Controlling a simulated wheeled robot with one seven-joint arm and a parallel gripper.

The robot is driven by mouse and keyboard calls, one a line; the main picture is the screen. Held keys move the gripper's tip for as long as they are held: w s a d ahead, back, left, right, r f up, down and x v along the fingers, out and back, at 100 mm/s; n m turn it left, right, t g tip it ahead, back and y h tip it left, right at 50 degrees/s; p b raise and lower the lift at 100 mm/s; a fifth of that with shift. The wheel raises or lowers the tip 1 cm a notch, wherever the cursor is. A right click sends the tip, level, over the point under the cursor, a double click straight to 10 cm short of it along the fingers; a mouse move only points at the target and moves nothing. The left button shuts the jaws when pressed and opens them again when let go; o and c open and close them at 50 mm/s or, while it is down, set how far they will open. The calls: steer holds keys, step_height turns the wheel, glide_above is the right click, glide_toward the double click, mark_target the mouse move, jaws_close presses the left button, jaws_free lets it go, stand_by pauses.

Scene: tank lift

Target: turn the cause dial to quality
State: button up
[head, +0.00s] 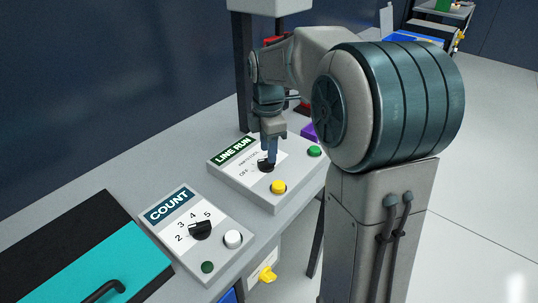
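No dial labelled "cause" and no "quality" mark can be read in the head view. My gripper (270,157) points down at the black dial (264,168) of the box labelled LINE RUN (235,148). Its fingertips are at or just above the dial; I cannot tell whether they touch it. The fingers overlap in this view, so their opening is hidden. The lettering around this dial is small and partly covered; "OFF" shows at its left.
A box labelled COUNT (168,208) with a black dial (200,230) stands front left of LINE RUN. A teal panel (95,262) lies at lower left. A dark post (243,75) rises behind.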

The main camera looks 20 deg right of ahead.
mark_target(267, 163)
steer(key=shift+f, duration=1.2)
jaws_close()
